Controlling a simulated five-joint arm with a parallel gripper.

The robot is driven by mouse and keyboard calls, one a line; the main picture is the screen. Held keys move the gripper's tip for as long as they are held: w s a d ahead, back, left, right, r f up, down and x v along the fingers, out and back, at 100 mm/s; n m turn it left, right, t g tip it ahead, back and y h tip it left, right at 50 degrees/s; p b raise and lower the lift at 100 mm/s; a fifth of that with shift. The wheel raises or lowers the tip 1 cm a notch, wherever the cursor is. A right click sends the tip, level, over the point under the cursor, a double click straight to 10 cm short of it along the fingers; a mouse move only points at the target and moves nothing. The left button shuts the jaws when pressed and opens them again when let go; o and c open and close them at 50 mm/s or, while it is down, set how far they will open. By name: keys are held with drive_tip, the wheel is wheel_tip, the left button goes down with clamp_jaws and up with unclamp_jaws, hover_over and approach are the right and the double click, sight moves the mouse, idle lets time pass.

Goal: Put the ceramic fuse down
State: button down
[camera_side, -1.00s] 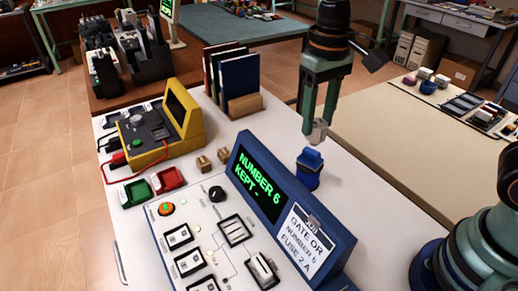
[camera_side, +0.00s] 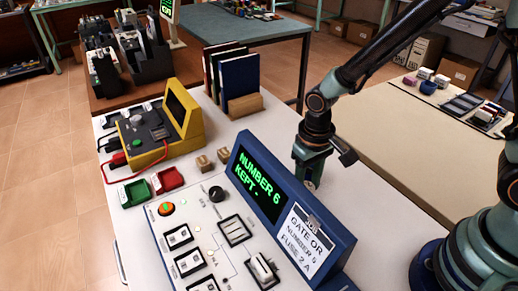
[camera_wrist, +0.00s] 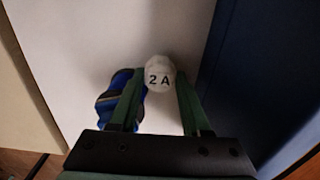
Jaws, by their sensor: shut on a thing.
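The ceramic fuse (camera_wrist: 160,73) is a small white piece marked "2 A" in the wrist view. My gripper (camera_wrist: 159,82) is shut on it, one green finger at each side. In the side view my gripper (camera_side: 308,172) points down low behind the blue display console, and a pale bit of the fuse (camera_side: 311,185) shows at the fingertips. I cannot tell whether the fuse touches the white tabletop (camera_wrist: 90,40).
A blue, dark-banded object (camera_wrist: 112,105) stands close beside the left finger. The blue console (camera_side: 320,235) rises close by on the other side. Pale tabletop lies beyond the fuse.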

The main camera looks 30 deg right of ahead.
drive_tip(key=shift+f, duration=0.5)
drive_tip(key=shift+f, duration=0.2)
drive_tip(key=shift+c, duration=1.8)
unclamp_jaws()
drive_tip(key=shift+r, duration=0.1)
